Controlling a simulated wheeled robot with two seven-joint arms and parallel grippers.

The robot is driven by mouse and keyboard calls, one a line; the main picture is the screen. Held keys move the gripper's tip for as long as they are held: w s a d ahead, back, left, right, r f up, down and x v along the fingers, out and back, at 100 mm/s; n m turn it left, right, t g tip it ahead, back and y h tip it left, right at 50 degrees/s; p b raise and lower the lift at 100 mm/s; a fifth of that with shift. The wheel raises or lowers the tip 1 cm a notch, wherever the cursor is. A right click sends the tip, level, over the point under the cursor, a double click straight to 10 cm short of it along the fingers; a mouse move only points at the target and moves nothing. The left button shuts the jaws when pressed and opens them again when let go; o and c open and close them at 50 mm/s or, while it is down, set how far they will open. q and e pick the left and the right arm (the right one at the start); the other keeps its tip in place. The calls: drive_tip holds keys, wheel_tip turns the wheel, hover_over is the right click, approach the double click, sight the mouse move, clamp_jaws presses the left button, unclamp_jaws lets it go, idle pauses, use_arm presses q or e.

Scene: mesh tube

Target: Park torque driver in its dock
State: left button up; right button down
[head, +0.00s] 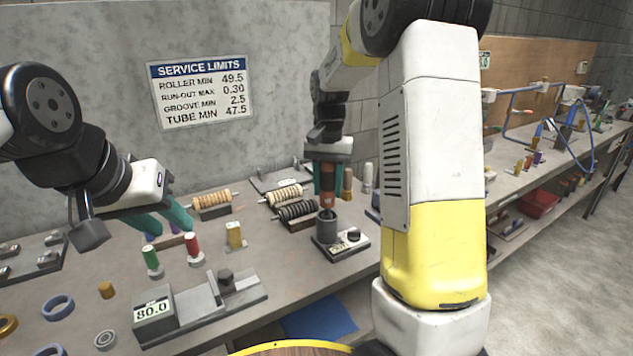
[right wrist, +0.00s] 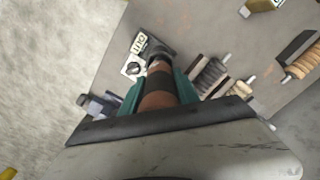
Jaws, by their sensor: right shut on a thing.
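The torque driver (head: 327,178), a brown-orange and black cylinder, is upright in my right gripper (head: 327,188), whose teal fingers are shut on it. It also shows in the right wrist view (right wrist: 160,90), running down between the fingers toward the dock. The dock (head: 326,226) is a dark round cup on a small base with a knob and a label; in the right wrist view its base (right wrist: 131,68) lies at the driver's far end. The driver's lower end is at the cup's mouth; I cannot tell how far it is inside. My left gripper (head: 168,220) is open and empty above the bench.
Ribbed rollers (head: 297,210) lie on stands left of the dock. Green (head: 151,258) and red (head: 192,243) pegs and a gauge block with an 80.0 display (head: 153,310) stand nearer. A pale cylinder (head: 368,175) stands behind the dock, right of the driver.

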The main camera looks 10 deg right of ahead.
sight(328, 175)
drive_tip(key=shift+f, duration=2.5)
idle(2.0)
drive_tip(key=c, duration=0.8)
unclamp_jaws()
wheel_tip(328, 175, up, 7)
drive_tip(key=shift+r, duration=0.5)
drive_tip(key=s+r+n+t, duration=0.1)
drive_tip(key=s+r+t, duration=0.1)
drive_tip(key=s, duration=0.6)
drive_tip(key=s+a+r+n+t+y, duration=0.1)
drive_tip(key=s+r+n+t, duration=0.1)
drive_tip(key=s, duration=0.6)
drive_tip(key=s+a+r+n+t+y, duration=0.1)
drive_tip(key=s+r+n+t, duration=0.1)
drive_tip(key=s, duration=0.6)
drive_tip(key=shift+s+a+r, duration=0.1)
drive_tip(key=shift+r, duration=0.5)
